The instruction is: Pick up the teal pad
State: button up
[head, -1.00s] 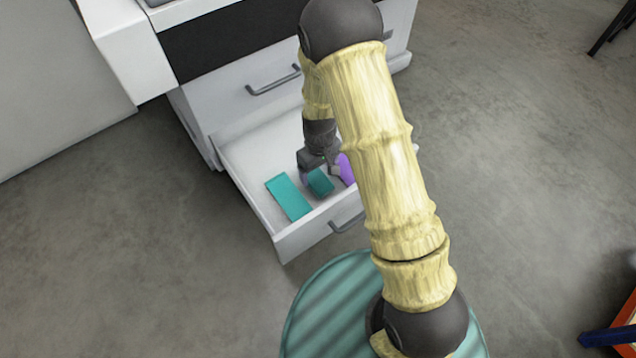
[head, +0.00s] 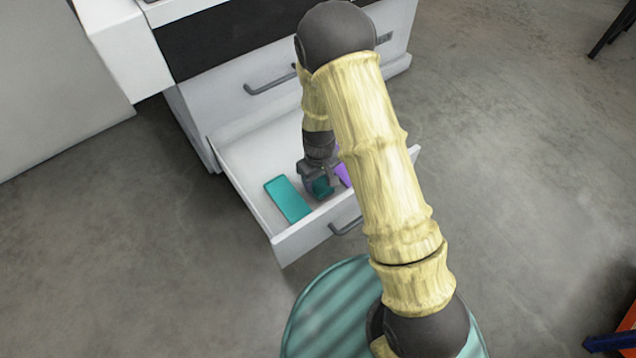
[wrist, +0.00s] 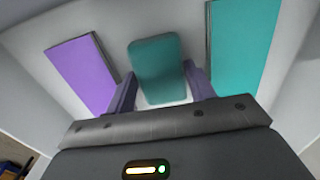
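A dark teal pad with rounded corners (head: 322,187) lies in the open drawer, partly hidden by my gripper in the head view. In the wrist view the dark teal pad (wrist: 158,62) is in the middle, between my two fingers. My gripper (head: 318,178) is low in the drawer; in the wrist view its fingers (wrist: 160,80) are apart, one at each side of the pad. They look very close to its edges; I cannot tell whether they touch. A longer, brighter teal piece (head: 288,198) lies beside it, at the right in the wrist view (wrist: 243,45).
A purple piece (head: 344,174) lies on the other side of the dark pad, at the left in the wrist view (wrist: 83,72). The white drawer (head: 300,241) has walls close around them. A shut drawer (head: 235,92) is above.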

aim_at(319, 182)
jog(key=shift+c, duration=1.2)
notch_tip(319, 182, up, 10)
jog(key=p, duration=0.4)
